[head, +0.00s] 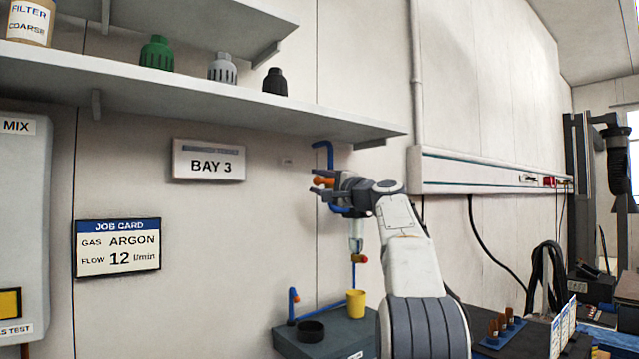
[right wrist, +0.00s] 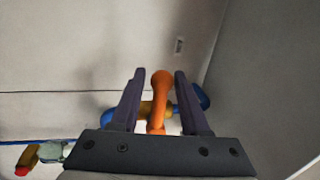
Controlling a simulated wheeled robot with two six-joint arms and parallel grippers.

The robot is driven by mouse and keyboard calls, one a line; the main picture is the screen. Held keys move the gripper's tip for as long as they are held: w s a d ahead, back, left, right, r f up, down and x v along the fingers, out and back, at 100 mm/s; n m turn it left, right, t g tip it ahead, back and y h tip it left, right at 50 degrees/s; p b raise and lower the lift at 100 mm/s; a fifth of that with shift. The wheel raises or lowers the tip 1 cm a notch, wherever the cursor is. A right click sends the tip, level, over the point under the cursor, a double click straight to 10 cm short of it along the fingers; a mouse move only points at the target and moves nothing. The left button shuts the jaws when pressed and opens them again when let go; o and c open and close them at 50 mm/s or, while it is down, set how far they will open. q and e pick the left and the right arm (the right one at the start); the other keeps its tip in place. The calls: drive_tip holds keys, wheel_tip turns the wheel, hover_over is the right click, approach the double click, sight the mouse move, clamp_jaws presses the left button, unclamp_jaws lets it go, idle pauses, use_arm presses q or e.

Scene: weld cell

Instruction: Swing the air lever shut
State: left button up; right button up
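The air lever (head: 323,181) is orange with a rounded end and sits on a blue pipe (head: 329,152) on the wall, under the shelf. My right gripper (head: 326,190) is at the lever. In the right wrist view the orange lever (right wrist: 161,82) stands between the two dark fingers of the right gripper (right wrist: 160,76), with a small gap on each side. A yellow fitting (right wrist: 146,108) lies behind it on the blue pipe. Part of the lever and its pivot are hidden by the gripper. My left gripper is not in view.
A shelf (head: 200,97) with several capped parts runs above the lever. A clear bowl (head: 356,236) with a small red-and-brass valve (head: 360,259) hangs below my right gripper. Below, a grey box (head: 340,335) carries a yellow cup (head: 356,303) and a black ring (head: 310,330).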

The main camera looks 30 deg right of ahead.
idle(0.3)
drive_tip(key=shift+s+f+b, duration=0.2)
drive_tip(key=shift+s+b, duration=0.15)
drive_tip(key=shift+b, duration=0.05)
drive_tip(key=b+v, duration=0.5)
drive_tip(key=v, duration=0.4)
drive_tip(key=shift+s, duration=0.35)
drive_tip(key=shift+r, duration=0.1)
